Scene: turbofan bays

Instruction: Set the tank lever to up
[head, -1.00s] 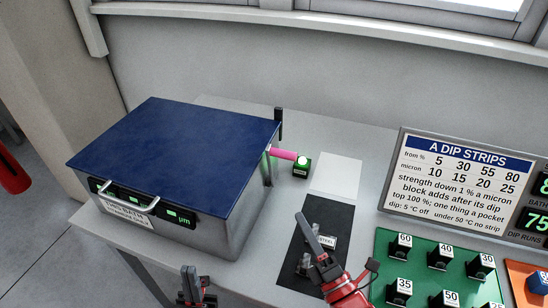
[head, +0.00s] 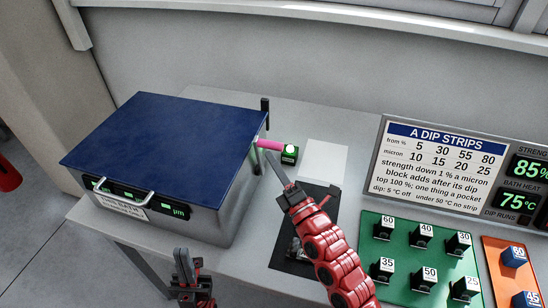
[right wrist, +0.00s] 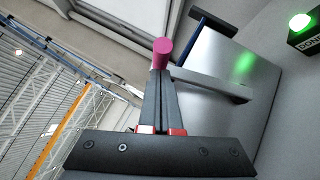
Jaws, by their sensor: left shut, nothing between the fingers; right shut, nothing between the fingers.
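The tank (head: 215,222) is a grey box with a dark blue lid, at the left of the bench. Its lever has a pink handle (head: 267,144) that sticks out to the right from the tank's right side, about level. In the right wrist view the pink end (right wrist: 163,48) shows just beyond my fingertips; whether they touch I cannot tell. My right gripper (head: 275,163) is shut and empty, just below and in front of the handle. It also shows in the right wrist view (right wrist: 158,78). My left gripper (head: 182,255) is shut and empty, low in front of the tank.
A small box with a lit green lamp (head: 289,155) stands right beside the handle. A white pad (head: 325,160) and a dark mat (head: 318,200) lie to its right. A green board (head: 395,258) of numbered blocks and a sign (head: 440,165) stand further right.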

